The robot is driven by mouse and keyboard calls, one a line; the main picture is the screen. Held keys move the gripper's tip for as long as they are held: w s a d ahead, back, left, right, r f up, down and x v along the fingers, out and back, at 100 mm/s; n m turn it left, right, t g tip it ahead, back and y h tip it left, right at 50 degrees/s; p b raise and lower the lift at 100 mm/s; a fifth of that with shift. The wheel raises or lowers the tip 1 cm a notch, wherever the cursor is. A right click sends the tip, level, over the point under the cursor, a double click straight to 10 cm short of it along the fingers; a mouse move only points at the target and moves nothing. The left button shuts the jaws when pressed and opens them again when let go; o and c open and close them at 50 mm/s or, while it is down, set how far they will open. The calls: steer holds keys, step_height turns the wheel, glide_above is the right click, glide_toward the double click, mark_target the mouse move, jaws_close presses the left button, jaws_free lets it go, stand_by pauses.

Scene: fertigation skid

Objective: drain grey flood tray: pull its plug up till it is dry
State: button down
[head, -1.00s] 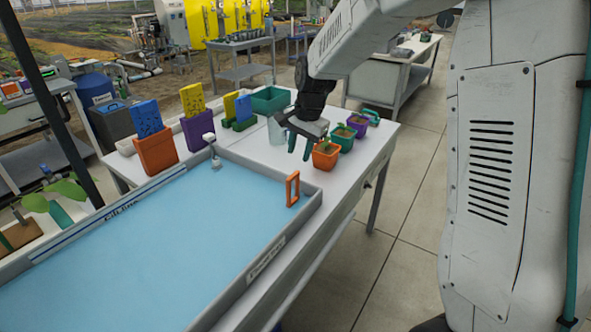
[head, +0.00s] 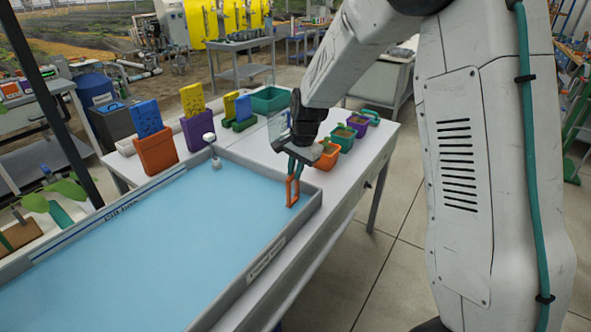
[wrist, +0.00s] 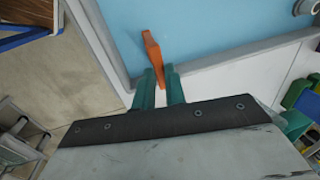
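The grey flood tray (head: 238,290) holds light blue water across its floor. The plug's lower end is hidden under the handle and water.
A white-topped float post (head: 212,150) stands at the tray's far corner. Potted plants, the nearest an orange pot (head: 326,157), stand just right of my gripper. An orange holder (head: 157,152) with a blue card and a teal bin (head: 270,99) stand behind.

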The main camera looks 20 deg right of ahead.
steer(key=shift+w+r, duration=0.1)
steer(key=shift+r, duration=1.65)
steer(key=c, duration=1.5)
jaws_free()
steer(key=shift+o, duration=0.2)
steer(key=shift+r, duration=0.1)
step_height(320, 180, up, 8)
steer(key=s, duration=0.1)
steer(key=shift+s+d+f, duration=0.2)
steer(key=shift+d+f, duration=0.05)
steer(key=shift+d, duration=0.2)
